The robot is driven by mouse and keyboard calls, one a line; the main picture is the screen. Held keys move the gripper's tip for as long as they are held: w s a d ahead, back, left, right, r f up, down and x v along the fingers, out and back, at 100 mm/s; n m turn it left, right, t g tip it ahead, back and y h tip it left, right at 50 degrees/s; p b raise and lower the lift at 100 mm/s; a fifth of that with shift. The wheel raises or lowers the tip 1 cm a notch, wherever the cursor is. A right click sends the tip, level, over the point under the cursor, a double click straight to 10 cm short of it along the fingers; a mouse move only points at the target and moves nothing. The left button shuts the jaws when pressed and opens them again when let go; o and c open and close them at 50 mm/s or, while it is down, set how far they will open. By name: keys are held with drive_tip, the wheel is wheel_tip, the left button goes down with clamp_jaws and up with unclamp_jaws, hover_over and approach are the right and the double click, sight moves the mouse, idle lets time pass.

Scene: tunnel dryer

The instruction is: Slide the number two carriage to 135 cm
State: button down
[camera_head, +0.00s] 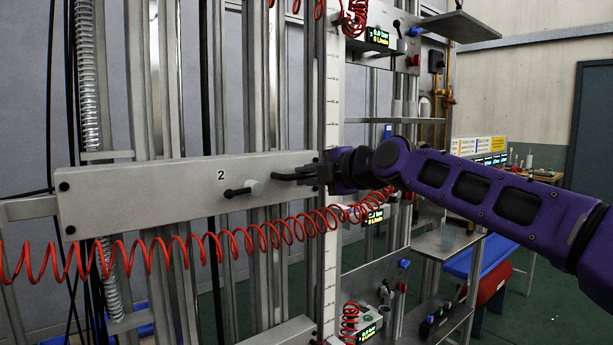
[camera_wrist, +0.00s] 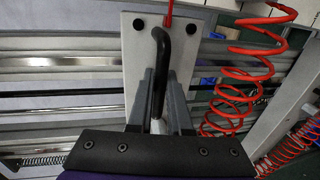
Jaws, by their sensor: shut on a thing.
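The number two carriage (camera_head: 140,195) is a long pale grey plate marked "2", running across the upright rails on the left of the head view. Its end plate also shows in the wrist view (camera_wrist: 135,50). A black lever on a round pale hub (camera_head: 243,189) sits on its face, pointing left. A black bent handle (camera_head: 290,176) stands at its right end. My gripper (camera_head: 322,173) is shut on this handle, which lies between the two grey fingers in the wrist view (camera_wrist: 160,75). A pale vertical scale (camera_head: 331,240) runs just behind my gripper; its figures are too small to read.
A red coiled hose (camera_head: 230,242) hangs across below the carriage. Another pale carriage (camera_head: 285,332) shows at the bottom edge. Valve panels with small displays (camera_head: 378,37) and metal shelves (camera_head: 447,243) stand right of the scale. A bench (camera_head: 540,174) is farther back.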

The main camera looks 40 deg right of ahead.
wheel_tip(320, 180, up, 6)
drive_tip(key=shift+r+p, duration=0.25)
drive_tip(key=shift+p, duration=0.3)
drive_tip(key=shift+f, duration=0.1)
drive_tip(key=c, duration=0.8)
unclamp_jaws()
drive_tip(key=shift+c, duration=0.2)
drive_tip(key=shift+f, duration=0.1)
drive_tip(key=shift+s, duration=0.1)
drive_tip(key=v, duration=1.7)
